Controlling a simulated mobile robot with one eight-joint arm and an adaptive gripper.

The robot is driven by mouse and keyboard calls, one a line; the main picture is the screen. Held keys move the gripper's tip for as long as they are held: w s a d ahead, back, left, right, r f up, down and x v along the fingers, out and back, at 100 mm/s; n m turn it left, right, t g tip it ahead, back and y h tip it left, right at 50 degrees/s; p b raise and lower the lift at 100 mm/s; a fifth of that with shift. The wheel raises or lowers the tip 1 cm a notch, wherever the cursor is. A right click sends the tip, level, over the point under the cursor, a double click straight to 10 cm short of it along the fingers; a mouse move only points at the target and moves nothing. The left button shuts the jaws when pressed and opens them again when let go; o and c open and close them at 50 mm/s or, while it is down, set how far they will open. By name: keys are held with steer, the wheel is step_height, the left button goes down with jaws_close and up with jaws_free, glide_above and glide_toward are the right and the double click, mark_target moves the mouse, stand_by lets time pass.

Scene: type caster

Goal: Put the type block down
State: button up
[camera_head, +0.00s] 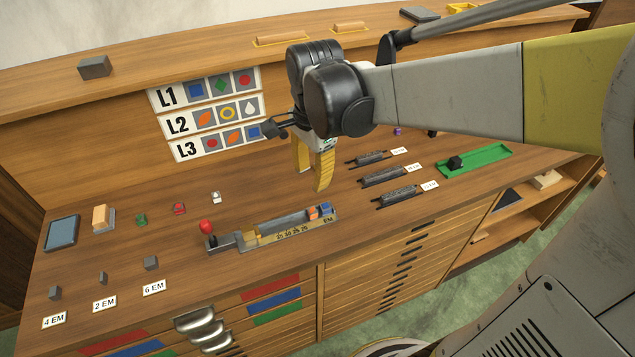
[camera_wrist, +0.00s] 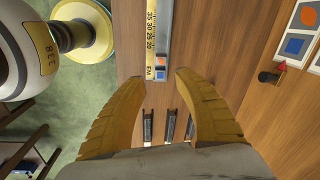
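The composing stick (camera_head: 285,235) lies on the bench with its ruler edge to the front. An orange-marked type block (camera_head: 313,212) and a blue-marked type block (camera_head: 326,210) sit side by side near its right end. In the wrist view the orange-marked block (camera_wrist: 160,62) and the blue-marked block (camera_wrist: 160,75) show in the stick, beyond the fingertips. My gripper (camera_head: 319,186) hangs over the bench just behind and above these blocks. Its yellow fingers (camera_wrist: 160,76) are apart, with no block seen gripped between them.
Small green (camera_head: 141,220), red (camera_head: 179,208) and white (camera_head: 216,197) blocks stand behind left. Grey spacers (camera_head: 151,263) stand front left. Dark racks (camera_head: 383,176) and a green tray (camera_head: 474,161) lie to the right.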

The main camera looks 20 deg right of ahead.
steer(key=s+r+n+t, duration=0.3)
steer(key=s+n+t, duration=0.3)
steer(key=s+n, duration=0.5)
steer(key=n, duration=0.4)
steer(key=shift+r, duration=0.15)
steer(key=shift+f+b, duration=0.45)
steer(key=shift+f, duration=0.05)
